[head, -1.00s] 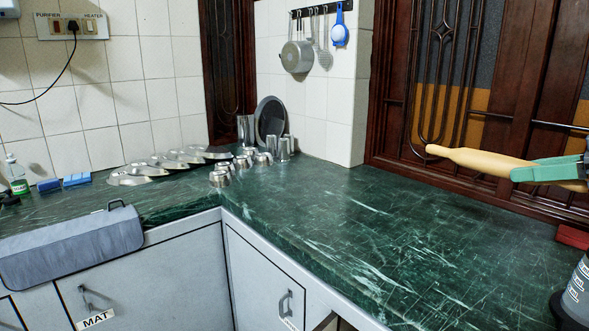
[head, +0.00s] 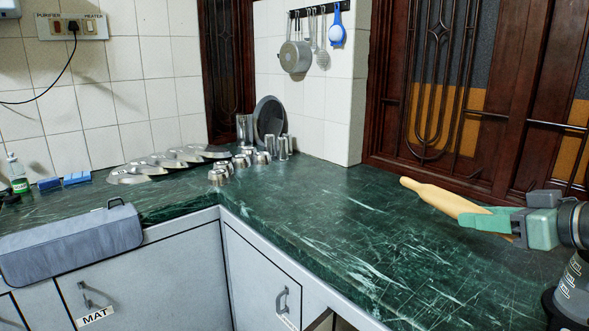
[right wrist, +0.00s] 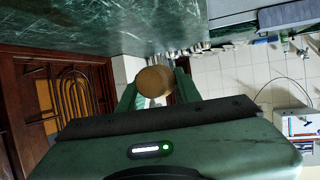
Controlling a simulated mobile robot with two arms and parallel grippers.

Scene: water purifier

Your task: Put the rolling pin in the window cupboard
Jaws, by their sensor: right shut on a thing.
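The rolling pin (head: 440,197) is pale wood with a tapered end pointing left. My right gripper (head: 490,219) is shut on it at the right of the head view and holds it over the green counter. In the right wrist view the round end of the rolling pin (right wrist: 155,81) shows between the two green fingers (right wrist: 155,95). The dark wooden window cupboard (head: 480,95) with metal grille doors stands behind the counter at the right; its doors look closed. My left gripper is not in view.
The green marble counter (head: 340,235) is clear in front of the cupboard. Metal cups (head: 250,158) and lids (head: 165,160) stand at the back corner. Utensils (head: 318,45) hang on the tiled wall. A grey mat (head: 70,245) hangs over the left counter edge.

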